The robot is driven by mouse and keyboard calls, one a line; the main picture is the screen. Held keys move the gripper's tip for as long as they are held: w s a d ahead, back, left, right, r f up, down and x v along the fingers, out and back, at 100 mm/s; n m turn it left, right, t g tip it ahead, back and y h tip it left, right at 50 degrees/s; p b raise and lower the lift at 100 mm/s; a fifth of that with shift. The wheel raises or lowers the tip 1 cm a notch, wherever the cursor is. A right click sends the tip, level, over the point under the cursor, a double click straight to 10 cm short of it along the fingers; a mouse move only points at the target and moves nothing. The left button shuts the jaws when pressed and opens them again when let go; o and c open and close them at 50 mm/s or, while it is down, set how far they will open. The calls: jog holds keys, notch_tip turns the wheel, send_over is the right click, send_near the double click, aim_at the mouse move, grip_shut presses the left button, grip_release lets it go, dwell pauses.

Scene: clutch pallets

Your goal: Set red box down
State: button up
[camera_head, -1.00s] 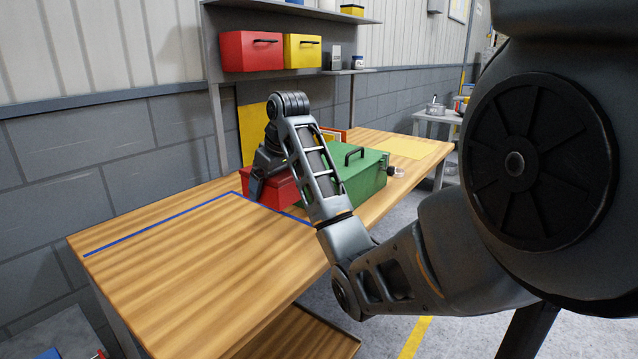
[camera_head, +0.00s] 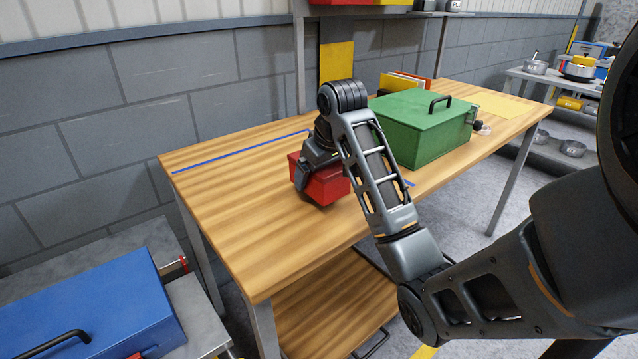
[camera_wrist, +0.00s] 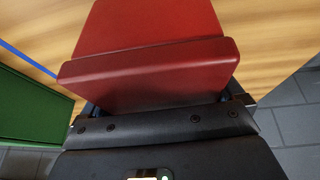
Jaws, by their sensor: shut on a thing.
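The red box (camera_head: 326,187) hangs from my gripper (camera_head: 314,166) over the wooden workbench (camera_head: 235,232), left of the green box. It looks slightly tilted, and my gripper and forearm hide part of its top and back. I cannot tell whether its underside touches the bench. In the wrist view the red box (camera_wrist: 150,45) fills the upper middle, and my gripper (camera_wrist: 160,108) is shut on its near end.
A green box (camera_head: 424,130) with a black handle stands on the bench to the right. Blue tape (camera_head: 240,150) marks the bench. A blue toolbox (camera_head: 90,305) stands on a grey surface at lower left. The bench's left and front parts are bare.

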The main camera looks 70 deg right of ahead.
aim_at(330, 168)
jog(key=shift+f, duration=1.6)
jog(key=shift+f, duration=0.1)
jog(key=o, duration=1.4)
jog(key=p+v, duration=0.5)
jog(key=v, duration=0.5)
jog(key=shift+w, duration=0.1)
jog(key=shift+p+v, duration=1.15)
jog(key=shift+p, duration=0.15)
